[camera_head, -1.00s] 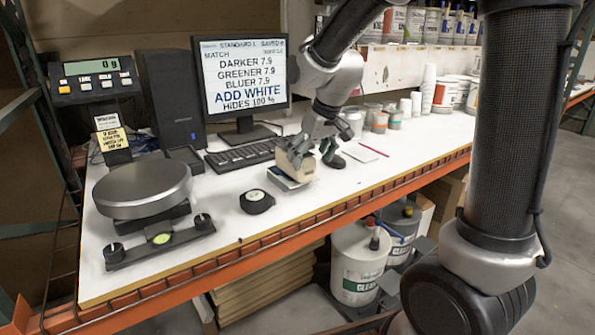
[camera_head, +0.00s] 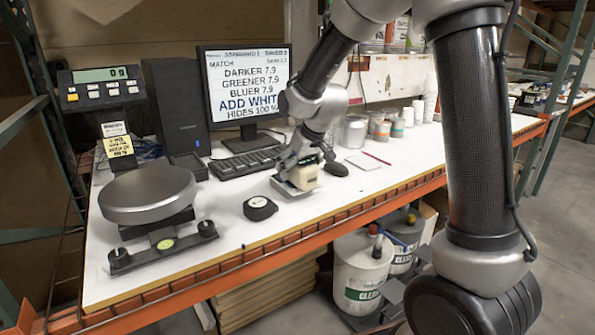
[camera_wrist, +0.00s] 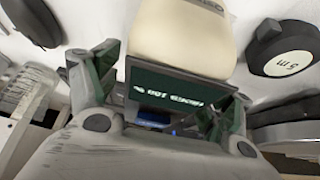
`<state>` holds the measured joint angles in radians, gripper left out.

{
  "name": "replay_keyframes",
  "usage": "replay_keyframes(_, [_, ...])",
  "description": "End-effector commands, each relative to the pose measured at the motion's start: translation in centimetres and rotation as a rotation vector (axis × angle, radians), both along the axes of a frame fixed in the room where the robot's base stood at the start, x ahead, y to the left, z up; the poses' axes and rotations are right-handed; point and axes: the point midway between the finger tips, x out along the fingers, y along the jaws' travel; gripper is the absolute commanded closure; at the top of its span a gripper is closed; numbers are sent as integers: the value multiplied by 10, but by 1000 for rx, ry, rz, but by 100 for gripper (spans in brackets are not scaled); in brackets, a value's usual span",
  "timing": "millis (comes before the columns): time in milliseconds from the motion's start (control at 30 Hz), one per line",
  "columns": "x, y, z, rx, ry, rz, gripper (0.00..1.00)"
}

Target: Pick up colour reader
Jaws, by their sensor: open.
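The colour reader (camera_head: 305,178) is a small beige, rounded device with a grey lower part, on the white bench in front of the keyboard. In the wrist view the colour reader (camera_wrist: 182,35) shows its beige top and a dark panel with small light lettering. My gripper (camera_head: 301,160) is open at the reader, reaching down from above and behind it. In the wrist view my gripper (camera_wrist: 165,100) has one finger on each side of the dark panel. Contact between fingers and reader cannot be told. The arm partly hides the reader.
A black tape measure (camera_head: 260,208) lies left of the reader. A dark mouse (camera_head: 336,168) is close on the right. The keyboard (camera_head: 245,162) and monitor (camera_head: 248,90) stand behind, a round scale (camera_head: 148,195) at left. The front bench edge (camera_head: 330,213) is near.

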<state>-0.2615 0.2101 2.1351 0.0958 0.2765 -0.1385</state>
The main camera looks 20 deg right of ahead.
Motion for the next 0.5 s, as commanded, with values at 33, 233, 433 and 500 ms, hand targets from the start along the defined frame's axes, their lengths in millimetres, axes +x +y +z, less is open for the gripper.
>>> replay_keyframes(33, [0, 0, 0, 0, 0, 0, 19])
replay_keyframes(233, [0, 0, 0, 0, 0, 0, 52])
replay_keyframes(433, [0, 0, 0, 0, 1, -1, 89])
replay_keyframes(500, [0, 0, 1, 1, -2, 0, 98])
